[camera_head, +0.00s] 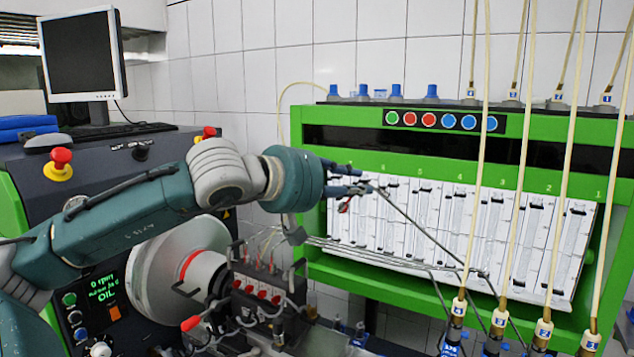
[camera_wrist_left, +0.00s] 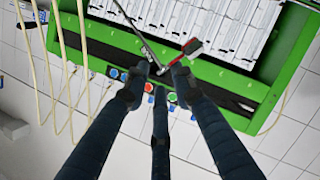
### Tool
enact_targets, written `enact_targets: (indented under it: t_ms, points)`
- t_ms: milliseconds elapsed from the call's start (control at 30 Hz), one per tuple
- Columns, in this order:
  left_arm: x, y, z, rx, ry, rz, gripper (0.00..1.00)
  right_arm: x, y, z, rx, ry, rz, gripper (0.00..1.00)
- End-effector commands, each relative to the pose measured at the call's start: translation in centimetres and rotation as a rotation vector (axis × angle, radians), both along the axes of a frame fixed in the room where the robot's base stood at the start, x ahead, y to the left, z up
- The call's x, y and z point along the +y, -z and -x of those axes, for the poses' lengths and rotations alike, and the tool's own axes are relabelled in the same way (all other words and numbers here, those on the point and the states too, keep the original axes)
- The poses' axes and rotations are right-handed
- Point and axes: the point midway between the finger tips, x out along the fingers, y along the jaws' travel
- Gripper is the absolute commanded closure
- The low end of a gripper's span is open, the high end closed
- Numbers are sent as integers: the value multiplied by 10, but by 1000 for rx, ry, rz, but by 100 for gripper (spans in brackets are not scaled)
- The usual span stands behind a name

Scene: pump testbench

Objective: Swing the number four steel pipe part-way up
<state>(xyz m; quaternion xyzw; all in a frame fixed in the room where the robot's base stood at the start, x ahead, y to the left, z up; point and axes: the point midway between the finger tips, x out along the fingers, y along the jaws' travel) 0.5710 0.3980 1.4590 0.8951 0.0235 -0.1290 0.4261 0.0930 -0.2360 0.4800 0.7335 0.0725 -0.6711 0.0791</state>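A thin steel pipe (camera_head: 420,227) slants from my left gripper (camera_head: 362,186) down to the right, toward the hose fittings. Its number cannot be read with certainty. It also shows in the left wrist view (camera_wrist_left: 133,28), reaching the fingertips and bending there. A small red and grey piece (camera_wrist_left: 192,47) sits just beyond the right fingertip. My left gripper's fingers (camera_wrist_left: 160,74) are curled in close around the pipe's bent end and appear to hold it. Other steel pipes (camera_head: 385,257) lie lower, nearly level. My right gripper is in neither view.
The green testbench frame (camera_head: 400,142) holds a white panel of flow tubes (camera_head: 440,215) right behind the gripper. A dark console with a monitor (camera_head: 82,55) stands at left.

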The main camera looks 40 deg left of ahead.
Motion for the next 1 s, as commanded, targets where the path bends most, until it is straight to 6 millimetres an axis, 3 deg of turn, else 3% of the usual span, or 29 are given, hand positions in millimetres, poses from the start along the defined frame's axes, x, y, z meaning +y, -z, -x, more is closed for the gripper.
enact_targets:
  t_ms: [500, 700, 1000]
  points:
    - [8, -24, 87, -4, -6, 7, 75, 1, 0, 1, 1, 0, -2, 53]
    - [9, -26, 101, -1, -4, 6, 75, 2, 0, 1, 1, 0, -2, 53]
    - [8, -27, 103, -1, -3, 6, 75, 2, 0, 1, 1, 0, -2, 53]
